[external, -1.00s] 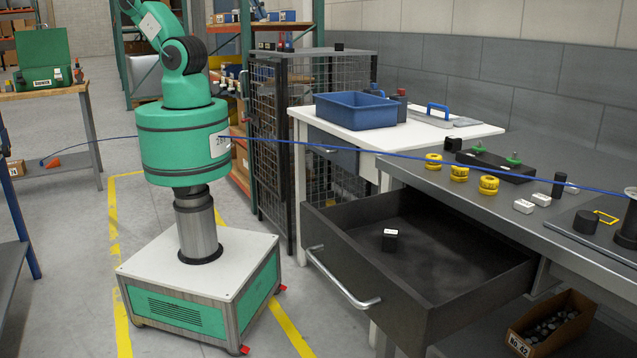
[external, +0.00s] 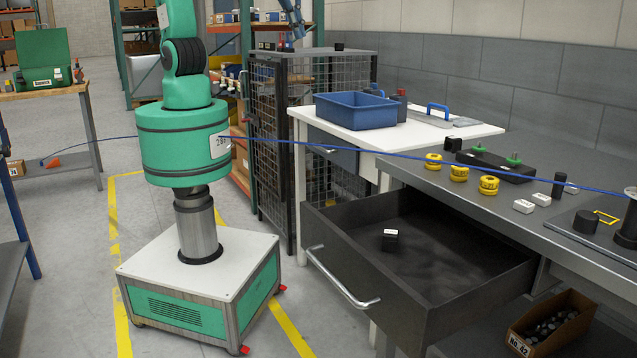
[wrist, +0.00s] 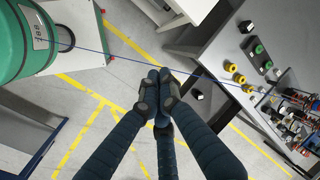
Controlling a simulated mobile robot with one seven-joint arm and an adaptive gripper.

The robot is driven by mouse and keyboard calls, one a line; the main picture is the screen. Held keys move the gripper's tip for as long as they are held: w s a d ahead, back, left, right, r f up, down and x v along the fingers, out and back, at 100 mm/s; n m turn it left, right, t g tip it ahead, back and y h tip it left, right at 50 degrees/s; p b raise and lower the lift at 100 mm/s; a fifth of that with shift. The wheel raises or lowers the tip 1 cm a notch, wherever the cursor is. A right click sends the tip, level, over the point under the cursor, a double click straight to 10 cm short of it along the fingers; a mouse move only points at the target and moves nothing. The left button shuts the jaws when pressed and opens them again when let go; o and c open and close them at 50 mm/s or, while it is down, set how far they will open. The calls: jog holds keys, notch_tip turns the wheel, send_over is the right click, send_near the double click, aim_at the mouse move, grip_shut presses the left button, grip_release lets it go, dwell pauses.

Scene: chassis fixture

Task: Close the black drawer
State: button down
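The black drawer (external: 466,278) is pulled well out from under the grey workbench, with its silver bar handle (external: 341,279) at the front. A small black block with a white label (external: 390,240) lies inside it. The drawer also shows, partly hidden by my fingers, in the wrist view (wrist: 211,99). My gripper (wrist: 163,96) has its dark blue fingers drawn together at the tips, with nothing seen between them. In the external view its fingers (external: 292,18) show at the top edge, high and well apart from the drawer.
A blue cable (external: 310,146) runs across the view above the drawer. Yellow rings, white blocks and a black fixture (external: 495,165) stand on the bench. A white table with a blue bin (external: 355,112) stands behind. Floor before the drawer is clear; an open box (external: 550,325) sits below right.

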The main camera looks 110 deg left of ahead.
jog(key=w+d+f+m+y, duration=0.1)
jog(key=w+d+f+m, duration=0.4)
jog(key=d+f, duration=0.45)
jog(key=s+d+f+m+t+y, duration=0.1)
jog(key=d+f+m, duration=0.5)
jog(key=d+f, duration=0.7)
jog(key=s+d+f+m+t+y, duration=0.2)
jog(key=d+f+m, duration=0.3)
jog(key=d+f, duration=0.7)
jog(key=s+d, duration=0.1)
jog(key=d, duration=0.5)
jog(key=shift+s+f+m+t, duration=0.2)
jog(key=shift+f+m+t, duration=0.1)
jog(key=shift+f+m, duration=0.1)
jog(key=shift+w+f, duration=0.1)
jog(key=b, duration=0.3)
send_near(303, 236)
notch_tip(303, 236, down, 4)
jog(key=shift+w+a, duration=1.2)
jog(key=shift+a, duration=0.15)
